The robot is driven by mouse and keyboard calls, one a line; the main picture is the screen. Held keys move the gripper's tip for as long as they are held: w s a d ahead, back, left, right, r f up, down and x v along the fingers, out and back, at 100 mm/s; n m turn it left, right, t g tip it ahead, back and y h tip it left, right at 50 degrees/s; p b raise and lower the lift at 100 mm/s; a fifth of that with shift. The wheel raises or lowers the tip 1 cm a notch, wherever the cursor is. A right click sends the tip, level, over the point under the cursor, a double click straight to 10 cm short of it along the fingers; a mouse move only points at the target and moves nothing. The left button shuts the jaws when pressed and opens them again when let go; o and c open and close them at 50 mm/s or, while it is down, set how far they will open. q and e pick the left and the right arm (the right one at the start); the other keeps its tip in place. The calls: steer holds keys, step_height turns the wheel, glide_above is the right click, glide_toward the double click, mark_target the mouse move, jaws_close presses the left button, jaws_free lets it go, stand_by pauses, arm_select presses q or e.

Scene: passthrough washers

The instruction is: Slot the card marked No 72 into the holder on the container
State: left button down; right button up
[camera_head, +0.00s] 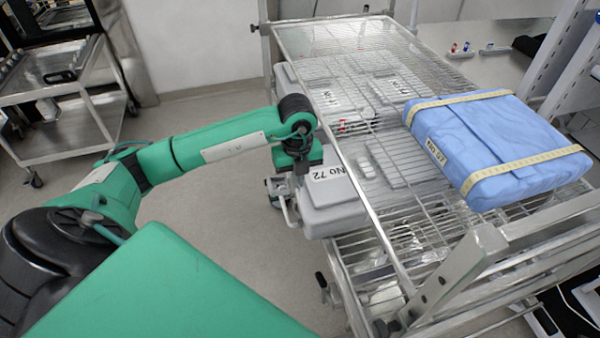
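A white card or label reading No 72 (327,173) shows upside down against the near grey container (335,213), at its left end. I cannot tell whether it is fixed to the lid or apart from it. My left gripper (300,171) points down beside the label's left edge, over the container's left end. Its fingertips are small and dark, and I cannot tell whether they are open or hold anything. A metal bracket or handle (285,208) shows at the container's left end; I cannot make out a card holder. My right gripper is not in view.
The containers sit inside a wire rack (400,170), under its top shelf, whose left edge is close to my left gripper. A blue wrapped pack (490,140) with tape lies on top. A steel trolley (60,100) stands at the left. Floor between is clear.

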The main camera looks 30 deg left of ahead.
mark_target(297, 191)
arm_select(q)
steer(key=shift+f+b, duration=1.3)
steer(key=shift+f, duration=1.05)
steer(key=shift+f+b, duration=0.3)
steer(key=shift+b, duration=0.15)
steer(key=shift+f+b, duration=0.45)
steer(key=shift+f, duration=0.05)
steer(key=shift+f, duration=0.1)
